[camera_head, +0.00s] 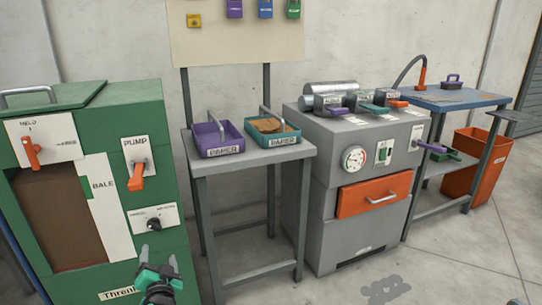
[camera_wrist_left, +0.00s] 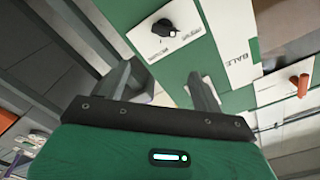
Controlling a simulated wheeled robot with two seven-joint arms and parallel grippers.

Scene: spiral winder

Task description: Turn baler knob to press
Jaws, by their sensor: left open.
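The baler is a green cabinet (camera_head: 165,190) at the left of the head view. Its small black knob (camera_head: 153,224) sits on a white plate low on the front; the plate's lettering is too small to read. The knob (camera_wrist_left: 164,28) also shows near the top of the left wrist view. My left gripper (camera_head: 159,257) is just below the knob plate in the head view. In the left wrist view, its two fingers (camera_wrist_left: 163,85) are apart with nothing between them, and the knob lies beyond their tips, not touched. My right gripper is not in view.
An orange PUMP lever (camera_head: 137,177) is above the knob, and another orange lever (camera_head: 32,152) is at upper left. A grey table (camera_head: 255,157) with purple and teal trays stands right of the baler, then a grey machine (camera_head: 318,205) with an orange drawer.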

